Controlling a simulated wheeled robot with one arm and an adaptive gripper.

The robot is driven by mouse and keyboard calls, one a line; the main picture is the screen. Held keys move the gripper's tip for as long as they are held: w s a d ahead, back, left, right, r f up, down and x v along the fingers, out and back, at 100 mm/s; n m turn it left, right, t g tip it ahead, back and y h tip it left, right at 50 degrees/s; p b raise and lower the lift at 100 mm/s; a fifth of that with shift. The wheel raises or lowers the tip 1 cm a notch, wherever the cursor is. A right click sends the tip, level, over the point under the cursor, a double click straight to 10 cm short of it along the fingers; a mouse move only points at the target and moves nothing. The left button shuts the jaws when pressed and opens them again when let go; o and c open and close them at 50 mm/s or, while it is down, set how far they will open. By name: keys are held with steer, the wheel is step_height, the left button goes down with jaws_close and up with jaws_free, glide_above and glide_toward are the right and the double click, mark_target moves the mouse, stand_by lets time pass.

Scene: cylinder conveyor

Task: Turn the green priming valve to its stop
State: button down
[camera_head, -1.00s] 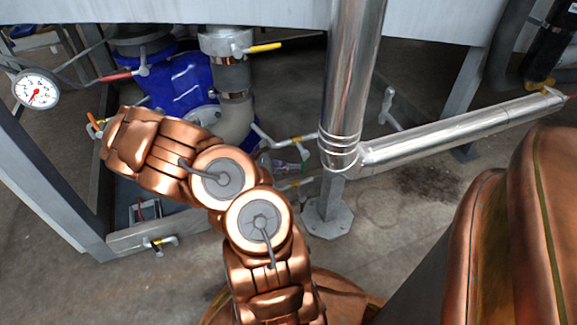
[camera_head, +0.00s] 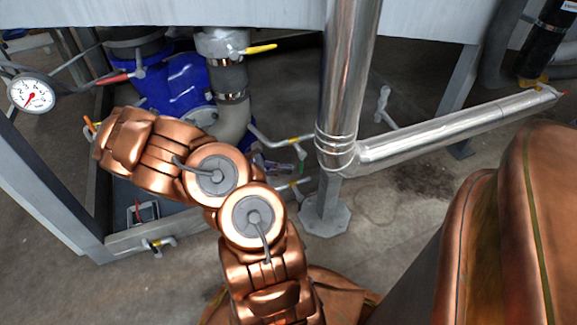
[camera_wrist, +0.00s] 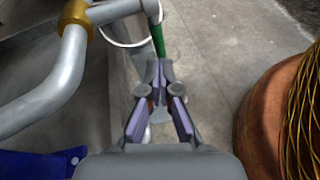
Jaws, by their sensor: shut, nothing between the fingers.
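The green priming valve shows as a narrow green handle (camera_wrist: 157,38) at the top centre of the wrist view, hanging from a grey pipe end. In the head view a small bit of green (camera_head: 301,153) shows just right of my gripper, beside the vertical steel pipe. My gripper (camera_wrist: 160,68) has its purple-grey fingers closed together with nothing between them. In the wrist view the fingertips lie just below the lower end of the green handle; whether they touch it I cannot tell. In the head view my gripper (camera_head: 275,166) is partly hidden behind my arm.
A grey pipe with a brass-coloured collar (camera_wrist: 76,16) bends at the left of the wrist view. In the head view, a thick steel pipe (camera_head: 347,80) stands right of my gripper, and a yellow-handled valve (camera_head: 261,49) and blue pump (camera_head: 184,85) are behind. Bare floor lies below.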

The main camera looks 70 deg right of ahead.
steer(key=f+p+v, duration=0.1)
steer(key=p+v, duration=0.2)
steer(key=v, duration=0.9)
steer(key=shift+w+a+p, duration=0.2)
steer(key=shift+p, duration=0.1)
steer(key=shift+f, duration=0.15)
steer(key=s+a+r+m+t+y+p, duration=0.1)
steer(key=a+r+m+p, duration=0.3)
steer(key=r, duration=0.6)
steer(key=s+a+r+t+y+p, duration=0.1)
steer(key=a+r+p, duration=0.2)
steer(key=r+p, duration=0.55)
steer(key=s+a+r+m+t+y+p, duration=0.1)
steer(key=a+r+m+p, duration=0.2)
steer(key=r, duration=0.9)
steer(key=s+a+r+t+y+p, duration=0.2)
steer(key=s+a+r+t+p, duration=0.1)
steer(key=a+r+p, duration=0.7)
steer(key=s+a+r+n+t+y+p, duration=0.1)
steer(key=s+a+r+t+y+p, duration=0.2)
steer(key=a+r+p, duration=0.8)
step_height(320, 180, up, 4)
steer(key=s+a, duration=0.2)
steer(key=shift+s+a+r+t+y, duration=0.2)
steer(key=shift+s+a+t+y, duration=0.1)
steer(key=shift+s+a+t, duration=0.1)
steer(key=shift+d, duration=0.2)
